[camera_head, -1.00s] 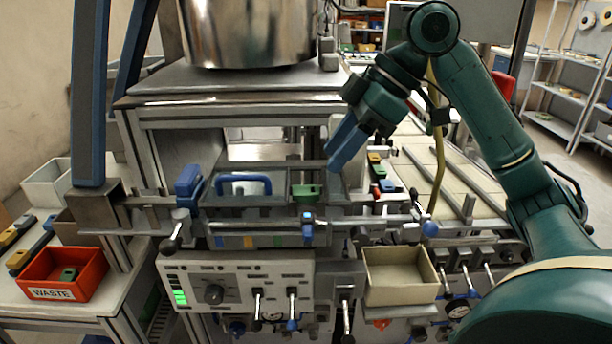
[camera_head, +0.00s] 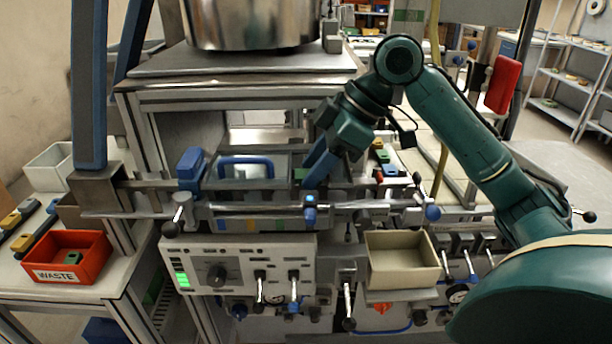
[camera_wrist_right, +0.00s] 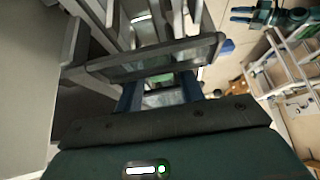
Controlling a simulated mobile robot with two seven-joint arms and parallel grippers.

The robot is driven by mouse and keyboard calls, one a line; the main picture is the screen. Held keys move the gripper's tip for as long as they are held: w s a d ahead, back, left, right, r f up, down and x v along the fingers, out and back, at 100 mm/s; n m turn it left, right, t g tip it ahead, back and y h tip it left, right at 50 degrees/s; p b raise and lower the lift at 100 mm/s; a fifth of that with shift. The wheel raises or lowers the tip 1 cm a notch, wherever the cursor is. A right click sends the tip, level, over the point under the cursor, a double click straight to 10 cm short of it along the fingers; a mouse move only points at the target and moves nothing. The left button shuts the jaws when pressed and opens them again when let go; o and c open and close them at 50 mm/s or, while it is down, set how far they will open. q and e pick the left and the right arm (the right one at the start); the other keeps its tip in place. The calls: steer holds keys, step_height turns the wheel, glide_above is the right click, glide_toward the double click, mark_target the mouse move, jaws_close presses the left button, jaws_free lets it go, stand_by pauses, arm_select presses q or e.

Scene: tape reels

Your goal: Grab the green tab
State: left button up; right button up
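The green tab (camera_head: 300,175) sits on the machine's front, right of a blue handle. Only a small green piece shows, mostly hidden behind my right gripper (camera_head: 314,178). That gripper points down and left, its blue fingers at the tab. Whether they touch it I cannot tell. In the right wrist view the two blue fingers (camera_wrist_right: 160,95) stand apart, with a dark metal bar across their tips; the tab is not clear there. My left gripper is not in view.
A blue handle (camera_head: 246,166) and a blue block (camera_head: 191,168) sit left of the tab. A front rail (camera_head: 260,209) runs below. A beige bin (camera_head: 402,262) is at lower right, a red WASTE bin (camera_head: 68,258) at left. Coloured blocks (camera_head: 380,155) lie right of the gripper.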

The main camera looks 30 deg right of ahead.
steer(key=shift+c, duration=0.5)
steer(key=c, duration=0.6)
